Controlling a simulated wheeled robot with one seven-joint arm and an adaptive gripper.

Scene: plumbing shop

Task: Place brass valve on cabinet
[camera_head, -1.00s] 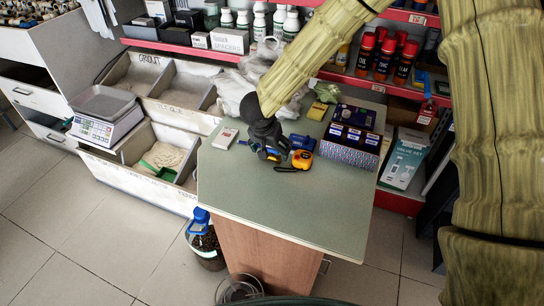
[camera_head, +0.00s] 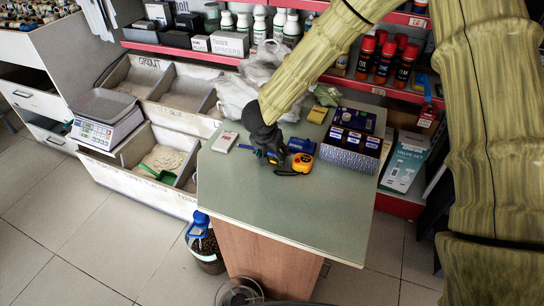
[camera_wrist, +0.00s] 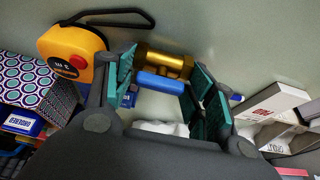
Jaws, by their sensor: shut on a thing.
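The brass valve (camera_wrist: 165,64), with a blue handle (camera_wrist: 160,83), lies between the teal finger pads of my gripper (camera_wrist: 163,80) in the wrist view. My gripper is shut on it. In the head view my gripper (camera_head: 270,157) points down low over the green top of the wood-fronted cabinet (camera_head: 265,205), towards its back. It hides most of the valve there. I cannot tell whether the valve touches the top.
A yellow tape measure (camera_head: 302,162) sits close to my gripper's right. A patterned box with dark packs (camera_head: 349,157) stands further right, a small white box (camera_head: 224,142) to the left. Plastic bags (camera_head: 240,90) lie behind. The cabinet's front half is clear.

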